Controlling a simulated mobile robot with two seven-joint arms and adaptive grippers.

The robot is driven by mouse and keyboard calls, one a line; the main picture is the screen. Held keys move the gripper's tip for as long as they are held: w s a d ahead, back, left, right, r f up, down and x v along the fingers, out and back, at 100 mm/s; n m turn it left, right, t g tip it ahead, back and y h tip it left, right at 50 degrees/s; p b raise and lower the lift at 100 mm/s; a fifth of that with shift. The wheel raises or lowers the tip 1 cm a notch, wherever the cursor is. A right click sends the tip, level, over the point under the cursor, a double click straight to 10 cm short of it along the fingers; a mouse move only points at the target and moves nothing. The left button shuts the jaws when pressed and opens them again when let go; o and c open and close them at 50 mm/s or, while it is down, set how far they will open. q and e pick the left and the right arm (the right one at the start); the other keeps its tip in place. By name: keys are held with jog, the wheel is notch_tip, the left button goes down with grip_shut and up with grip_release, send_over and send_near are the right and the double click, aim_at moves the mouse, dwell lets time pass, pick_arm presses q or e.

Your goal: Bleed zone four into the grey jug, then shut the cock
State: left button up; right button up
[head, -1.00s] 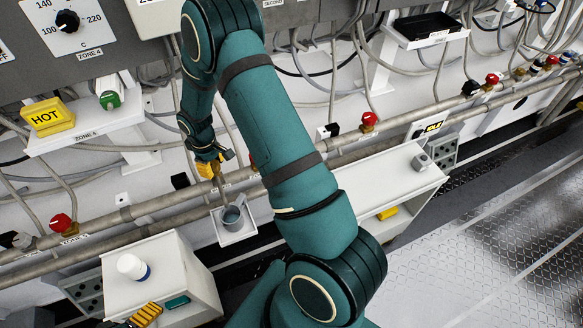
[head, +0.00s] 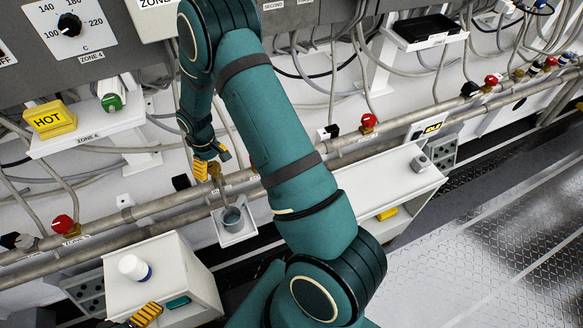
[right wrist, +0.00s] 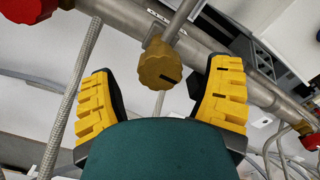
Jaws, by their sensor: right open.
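My right gripper (head: 212,164) is open at the lower pipe. In the right wrist view its two yellow-padded fingers (right wrist: 162,85) stand on either side of a brass-yellow cock knob (right wrist: 160,68), with a gap each side. In the head view the knob (head: 214,171) is small and partly hidden by the fingers. The grey jug (head: 232,218) stands upright below on a small white shelf (head: 236,238), under a thin spout; its contents cannot be made out. Part of my left gripper (head: 147,314) shows at the bottom left, its opening unclear.
Red-knobbed valves (head: 65,225) line the pipes. A yellow HOT block (head: 50,119) sits on the zone 4 shelf. Another white cabinet (head: 385,180) stands right of my arm.

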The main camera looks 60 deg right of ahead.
jog(key=shift+r+p, duration=1.6)
jog(key=shift+r, duration=1.25)
pick_arm(q)
notch_tip(320, 180, up, 4)
jog(key=shift+f, duration=0.15)
pick_arm(e)
jog(key=shift+f, duration=0.1)
jog(key=shift+a, duration=0.1)
pick_arm(q)
jog(key=shift+s, duration=0.2)
pick_arm(e)
jog(key=s+a+f+m+y, duration=0.1)
jog(key=s+a+f+y, duration=0.1)
jog(key=s+a, duration=0.7)
jog(key=s+a+f+m+t+y, duration=0.1)
jog(key=s+a+f+m, duration=0.1)
jog(key=s+a, duration=0.6)
jog(key=a+f, duration=0.1)
jog(key=a, duration=0.4)
jog(key=shift+s+f+t+y, duration=0.3)
jog(key=shift+s+f+y, duration=0.05)
jog(key=shift+y, duration=0.05)
pick_arm(q)
jog(key=shift+c, duration=0.3)
pick_arm(e)
jog(key=shift+c, duration=0.3)
